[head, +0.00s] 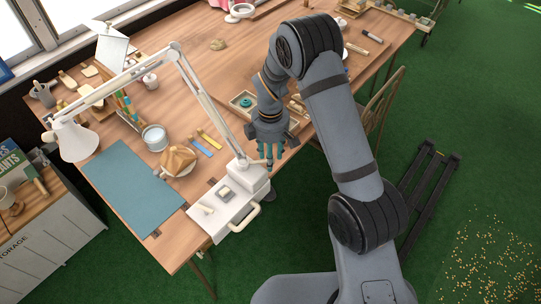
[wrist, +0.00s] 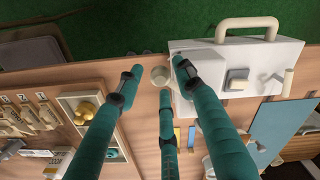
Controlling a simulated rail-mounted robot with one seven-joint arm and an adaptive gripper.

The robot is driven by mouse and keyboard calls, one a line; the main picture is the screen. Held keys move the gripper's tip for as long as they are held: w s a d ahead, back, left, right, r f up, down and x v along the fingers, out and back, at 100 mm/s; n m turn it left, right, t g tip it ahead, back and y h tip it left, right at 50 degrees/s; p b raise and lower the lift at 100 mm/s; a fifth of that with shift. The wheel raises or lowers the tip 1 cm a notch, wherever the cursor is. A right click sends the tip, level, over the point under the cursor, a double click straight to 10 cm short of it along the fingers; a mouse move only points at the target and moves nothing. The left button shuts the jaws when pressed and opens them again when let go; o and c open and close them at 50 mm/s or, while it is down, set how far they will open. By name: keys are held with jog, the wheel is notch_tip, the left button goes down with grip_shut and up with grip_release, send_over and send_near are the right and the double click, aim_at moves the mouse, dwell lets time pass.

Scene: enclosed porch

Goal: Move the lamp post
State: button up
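A white jointed lamp (head: 185,75) stands at the near edge of the wooden table, its arm rising and bending left to a white shade (head: 75,141). Its foot is beside a white box (head: 219,213) with a handle and controls; the box also shows in the wrist view (wrist: 213,58). My gripper (head: 269,158) points down just right of the lamp's foot.
A blue mat (head: 133,188), a metal cup (head: 154,137) and a bowl with a brown item (head: 178,160) lie left of the lamp. A compartment tray (head: 243,102) sits behind my gripper. A wooden chair (head: 382,105) stands at the table's right side. Green floor lies beyond the edge.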

jog(key=shift+r, duration=0.1)
notch_tip(320, 180, up, 12)
dwell(0.6)
jog(key=shift+f, duration=0.2)
notch_tip(320, 180, down, 12)
jog(key=shift+s+r, duration=0.1)
jog(key=shift+d, duration=0.15)
jog(key=shift+s, duration=0.1)
jog(key=shift+a, duration=0.2)
dwell(0.5)
